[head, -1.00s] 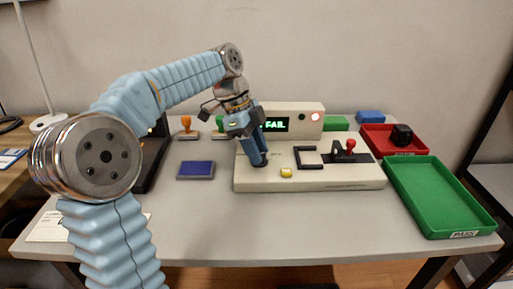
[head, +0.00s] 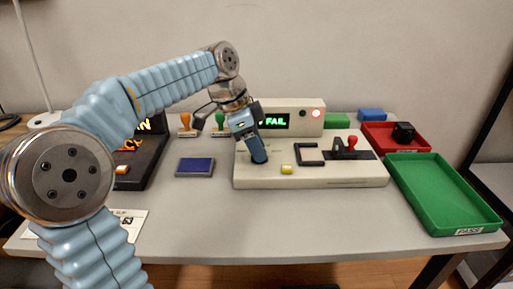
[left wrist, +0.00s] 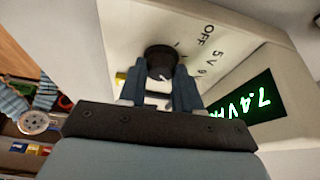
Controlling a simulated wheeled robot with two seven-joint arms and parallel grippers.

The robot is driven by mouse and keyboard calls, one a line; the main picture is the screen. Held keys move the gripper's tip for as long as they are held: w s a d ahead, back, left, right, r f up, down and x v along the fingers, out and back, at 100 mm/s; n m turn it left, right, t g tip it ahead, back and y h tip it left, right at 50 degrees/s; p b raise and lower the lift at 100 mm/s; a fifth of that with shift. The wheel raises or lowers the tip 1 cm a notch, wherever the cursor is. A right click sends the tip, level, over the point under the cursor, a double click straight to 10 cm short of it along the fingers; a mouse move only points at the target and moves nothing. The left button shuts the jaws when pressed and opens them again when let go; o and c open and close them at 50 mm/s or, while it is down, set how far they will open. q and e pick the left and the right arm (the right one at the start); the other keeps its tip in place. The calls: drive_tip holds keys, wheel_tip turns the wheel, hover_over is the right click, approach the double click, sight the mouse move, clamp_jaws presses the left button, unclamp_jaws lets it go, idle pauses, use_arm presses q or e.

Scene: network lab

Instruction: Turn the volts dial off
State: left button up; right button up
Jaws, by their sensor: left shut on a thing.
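The volts dial (left wrist: 160,60) is a round black knob with a white mark, on the beige tester (head: 330,179). In the left wrist view OFF, 5V and a partly hidden 9V are printed beside it. I cannot tell exactly which label the mark points at. My left gripper (head: 258,160) points down at the tester's left part, and its fingers (left wrist: 160,85) are closed on both sides of the dial. In the head view the fingers hide the dial. The tester's display (left wrist: 245,107) reads 7.4V and, in the head view, FAIL. My right gripper is not in view.
A yellow button (head: 287,169) and a black bracket (head: 309,154) sit right of my gripper. A red-knobbed lever (head: 352,141) stands further right. A green tray (head: 470,228) and a red tray (head: 374,137) are at the right. A blue pad (head: 195,167) lies left.

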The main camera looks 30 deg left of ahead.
use_arm(q)
drive_tip(key=n+t+y, duration=0.1)
drive_tip(key=n, duration=0.3)
drive_tip(key=shift+s+d+n+b, duration=0.1)
drive_tip(key=shift+n+b, duration=0.2)
drive_tip(key=n+y, duration=0.1)
drive_tip(key=n, duration=0.1)
drive_tip(key=n+t+y, duration=0.1)
drive_tip(key=n, duration=0.2)
drive_tip(key=shift+d, duration=0.15)
drive_tip(key=n+y, duration=0.1)
drive_tip(key=n, duration=0.2)
drive_tip(key=n+y, duration=0.1)
drive_tip(key=n, duration=0.1)
drive_tip(key=shift+d+n, duration=0.2)
drive_tip(key=shift+n, duration=0.2)
drive_tip(key=n+y, duration=0.1)
drive_tip(key=n, duration=0.1)
drive_tip(key=n+g+y, duration=0.1)
drive_tip(key=n, duration=0.2)
drive_tip(key=shift+d+n+g+p, duration=0.1)
drive_tip(key=shift+n+g+p, duration=0.2)
drive_tip(key=o, duration=1)
drive_tip(key=shift+o, duration=0.2)
